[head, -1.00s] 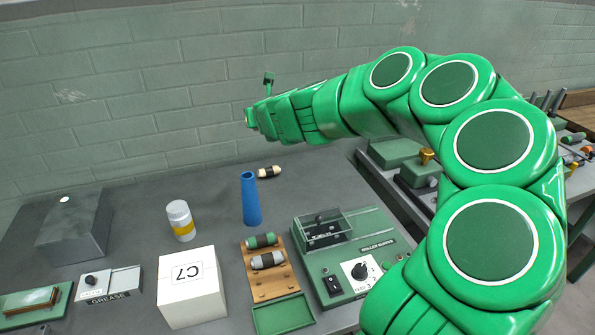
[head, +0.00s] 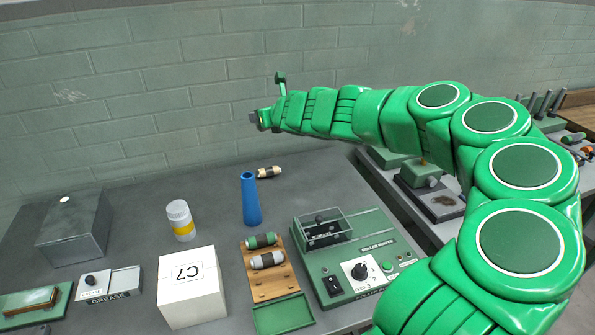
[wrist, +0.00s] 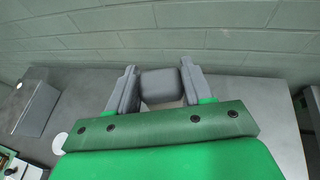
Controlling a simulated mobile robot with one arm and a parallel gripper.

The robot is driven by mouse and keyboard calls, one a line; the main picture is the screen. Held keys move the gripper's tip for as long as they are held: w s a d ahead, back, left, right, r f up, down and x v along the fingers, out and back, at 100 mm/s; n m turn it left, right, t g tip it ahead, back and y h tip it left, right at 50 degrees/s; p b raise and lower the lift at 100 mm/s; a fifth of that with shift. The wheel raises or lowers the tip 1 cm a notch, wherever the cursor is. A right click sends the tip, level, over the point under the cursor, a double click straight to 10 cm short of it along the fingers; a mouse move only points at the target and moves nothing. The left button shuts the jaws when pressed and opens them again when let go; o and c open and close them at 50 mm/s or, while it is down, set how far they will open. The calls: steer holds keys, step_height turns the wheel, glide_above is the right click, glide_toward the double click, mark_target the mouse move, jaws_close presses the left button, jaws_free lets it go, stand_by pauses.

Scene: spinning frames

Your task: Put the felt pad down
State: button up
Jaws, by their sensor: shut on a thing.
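The felt pad looks like a dark grey block (wrist: 161,85) in the wrist view. It sits between the two grey fingers of my gripper (wrist: 158,88), which are shut on it. In the head view my gripper (head: 258,118) is at the far end of the green arm, in front of the brick wall and above the back of the bench. The pad is too small or too hidden to make out there. The grey bench top (head: 140,200) lies below the gripper, and a gap shows between them.
A bottle (head: 181,220), white C7 box (head: 190,285), grey metal box (head: 75,232), wooden rack (head: 268,285) and roller buffer (head: 345,255) occupy the bench. Open bench lies between bottle and metal box.

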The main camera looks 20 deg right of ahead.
steer(key=shift+d+n+y, duration=0.4)
steer(key=shift+d+y, duration=0.05)
steer(key=shift+y, duration=0.05)
steer(key=shift+s+d+r+n+g+y, duration=1.75)
steer(key=shift+d+r+n+y, duration=1)
steer(key=shift+d, duration=2.3)
step_height(320, 180, down, 17)
steer(key=w+f, duration=0.3)
steer(key=w, duration=0.1)
steer(key=w+d+f, duration=0.1)
steer(key=w+f, duration=0.1)
steer(key=w, duration=0.2)
steer(key=w+d+f, duration=0.1)
steer(key=w+f, duration=0.2)
steer(key=w, duration=0.1)
steer(key=shift+w+f, duration=0.3)
steer(key=shift+w, duration=0.05)
steer(key=shift+w+d+f, duration=0.15)
steer(key=shift+w+f, duration=0.1)
steer(key=shift+w, duration=0.05)
steer(key=shift+w+f, duration=0.35)
steer(key=shift+f, duration=1.6)
